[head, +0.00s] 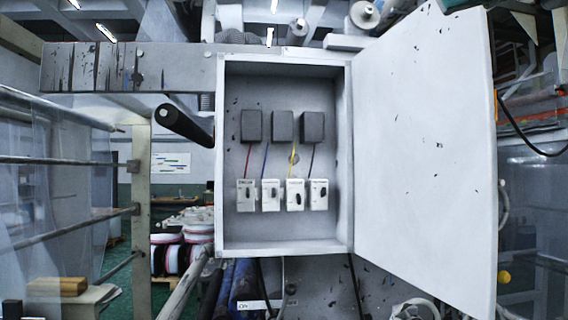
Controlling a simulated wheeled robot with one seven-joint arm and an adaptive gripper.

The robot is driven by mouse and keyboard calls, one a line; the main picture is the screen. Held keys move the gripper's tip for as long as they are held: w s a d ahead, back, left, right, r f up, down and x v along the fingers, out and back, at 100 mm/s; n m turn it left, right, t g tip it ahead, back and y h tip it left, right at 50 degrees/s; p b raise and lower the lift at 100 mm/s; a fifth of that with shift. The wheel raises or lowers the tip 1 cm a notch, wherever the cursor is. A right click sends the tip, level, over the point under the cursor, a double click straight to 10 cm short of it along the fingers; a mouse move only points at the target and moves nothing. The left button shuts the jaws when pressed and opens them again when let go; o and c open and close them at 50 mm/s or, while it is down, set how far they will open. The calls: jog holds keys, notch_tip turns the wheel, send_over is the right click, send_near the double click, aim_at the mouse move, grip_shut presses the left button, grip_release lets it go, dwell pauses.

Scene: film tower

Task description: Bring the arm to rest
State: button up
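My gripper and arm do not show clearly in the head view, so I cannot see how the arm stands. An open grey electrical box (285,246) is straight ahead, with its door (425,160) swung wide to the right. Inside, three dark blocks (283,126) sit in a row on the back panel. Below them is a row of several white switches (295,195) with dark levers. Red, blue, yellow and dark wires run between the blocks and the switches.
A worn metal beam (130,67) runs left from the box. A black roller end (184,125) juts out beside the box. A wooden block (57,286) lies at lower left. Cables hang below the box.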

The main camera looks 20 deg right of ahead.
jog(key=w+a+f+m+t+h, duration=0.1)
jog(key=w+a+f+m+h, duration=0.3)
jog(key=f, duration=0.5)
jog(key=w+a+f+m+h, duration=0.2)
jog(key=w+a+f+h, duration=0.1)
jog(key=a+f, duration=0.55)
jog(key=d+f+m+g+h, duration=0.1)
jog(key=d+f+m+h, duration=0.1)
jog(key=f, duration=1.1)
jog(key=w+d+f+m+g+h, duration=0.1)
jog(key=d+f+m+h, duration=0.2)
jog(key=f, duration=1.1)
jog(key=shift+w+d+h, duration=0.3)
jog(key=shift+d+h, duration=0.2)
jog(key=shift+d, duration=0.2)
